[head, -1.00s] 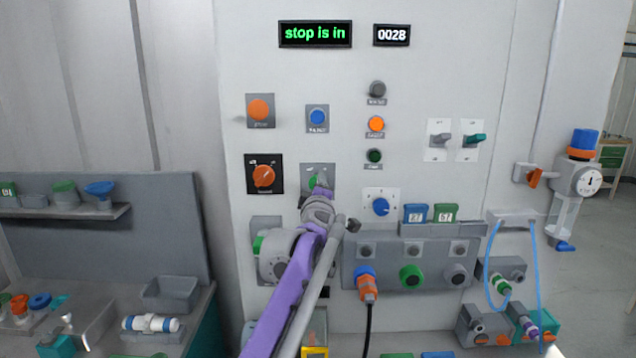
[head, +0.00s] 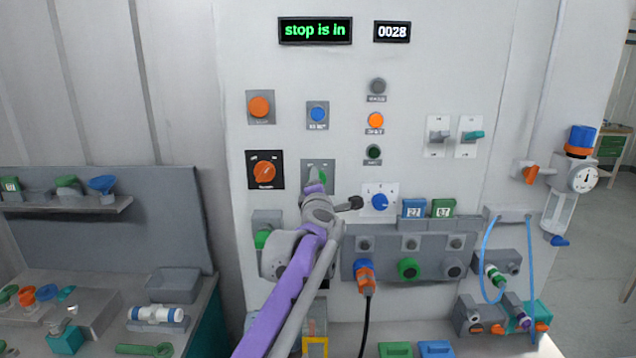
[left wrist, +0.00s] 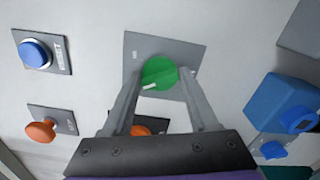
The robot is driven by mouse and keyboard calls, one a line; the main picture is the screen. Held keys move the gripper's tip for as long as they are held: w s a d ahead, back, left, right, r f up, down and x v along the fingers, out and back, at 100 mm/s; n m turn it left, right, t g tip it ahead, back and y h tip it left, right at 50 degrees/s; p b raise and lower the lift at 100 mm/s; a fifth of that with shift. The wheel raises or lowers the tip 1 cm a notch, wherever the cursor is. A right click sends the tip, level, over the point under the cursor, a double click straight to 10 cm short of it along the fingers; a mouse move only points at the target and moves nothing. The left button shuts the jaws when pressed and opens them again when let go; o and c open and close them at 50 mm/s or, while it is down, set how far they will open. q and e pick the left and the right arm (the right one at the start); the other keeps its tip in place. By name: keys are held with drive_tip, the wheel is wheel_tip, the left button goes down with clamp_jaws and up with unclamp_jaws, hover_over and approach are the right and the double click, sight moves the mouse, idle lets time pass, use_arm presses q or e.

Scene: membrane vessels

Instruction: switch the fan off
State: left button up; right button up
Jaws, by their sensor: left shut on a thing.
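A green rotary knob (head: 319,176) sits on a grey plate in the middle of the light panel. My left gripper (head: 317,188) reaches it from below. In the left wrist view the two fingers of my left gripper (left wrist: 162,80) are on either side of the green knob (left wrist: 158,72), shut on it; a white mark shows on its face. An orange rotary knob (head: 264,172) on a black plate is to its left. The labels are too small to read, so I cannot tell which control is the fan's. My right gripper is not in view.
An orange button (head: 259,107) and a blue button (head: 317,115) are above. A blue knob (head: 380,202) is close to the right of my wrist. A connector block (head: 436,244) is below right.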

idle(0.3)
use_arm(q)
drive_tip(key=o, duration=1.3)
drive_tip(key=shift+o, duration=0.2)
drive_tip(key=s+b, duration=0.2)
drive_tip(key=s, duration=0.8)
drive_tip(key=shift+s, duration=0.4)
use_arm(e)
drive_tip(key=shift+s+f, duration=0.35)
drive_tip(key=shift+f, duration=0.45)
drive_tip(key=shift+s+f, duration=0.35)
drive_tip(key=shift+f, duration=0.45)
